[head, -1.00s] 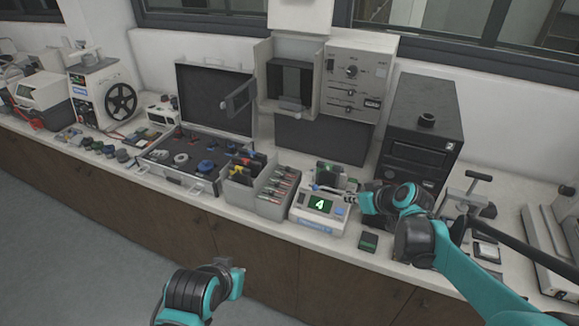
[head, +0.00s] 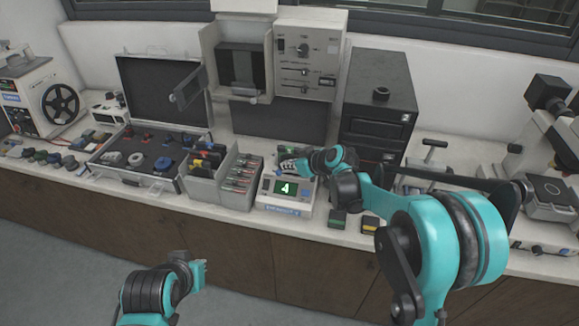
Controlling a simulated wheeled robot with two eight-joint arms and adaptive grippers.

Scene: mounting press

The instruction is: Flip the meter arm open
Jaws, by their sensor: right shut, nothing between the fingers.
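The meter (head: 284,190) is a white box with a lit green display, near the bench's front edge in the head view. My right gripper (head: 290,166) is shut and empty, low over the meter's top rear. It covers much of the meter's top, so the meter arm is mostly hidden; I cannot tell its angle or whether the fingers touch it. My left gripper (head: 203,273) hangs in front of the bench, well away from the meter; its jaw opening is too small to tell.
A grey bin of slim parts (head: 240,180) stands close left of the meter. A green-topped block (head: 337,219) and a yellow-marked block (head: 371,225) lie to its right. A black tower (head: 378,115) and a press unit (head: 305,60) stand behind.

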